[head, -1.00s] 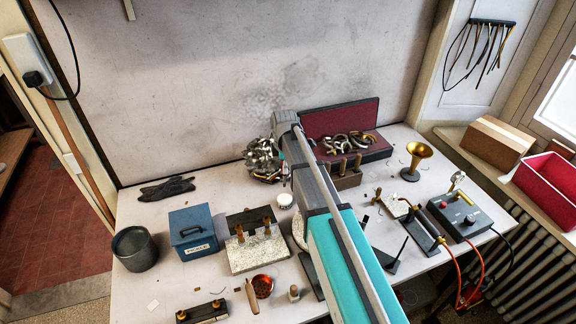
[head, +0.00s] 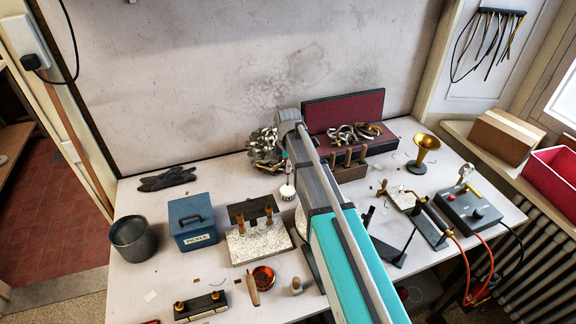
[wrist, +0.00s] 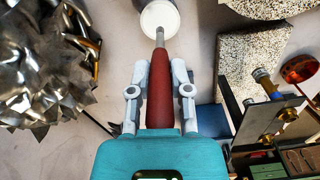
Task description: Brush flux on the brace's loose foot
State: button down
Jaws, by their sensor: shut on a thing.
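My gripper (wrist: 160,95) is shut on a brush with a red handle (wrist: 161,85). The brush's grey ferrule points away from me, and its tip is at the mouth of a small white pot (wrist: 159,18). In the head view the white pot (head: 287,192) stands on the bench just below the brush. Whether the bristles touch what is inside cannot be told. Brass pieces (wrist: 265,76) stand at a dark plate to the right in the wrist view. In the head view, upright brass parts (head: 268,212) stand at a speckled block (head: 258,243). The brace's loose foot cannot be made out surely.
A crumpled silvery metal heap (wrist: 40,65) lies close to the left of my gripper. A blue box (head: 193,222) and a grey pot (head: 131,238) stand at the left. A brass bell (head: 422,153) and a control box (head: 468,212) are at the right. My arm hides the bench's middle.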

jog(key=shift+f+b, duration=0.5)
jog(key=shift+f, duration=0.3)
jog(key=shift+f+b, duration=0.5)
jog(key=shift+b, duration=0.1)
dwell(2.3)
jog(key=shift+r+p, duration=3.5)
jog(key=shift+p, duration=0.05)
jog(key=shift+f+b, duration=0.9)
jog(key=shift+r, duration=0.1)
notch_tip(320, 180, up, 5)
jog(key=p, duration=0.5)
jog(key=shift+a, duration=0.1)
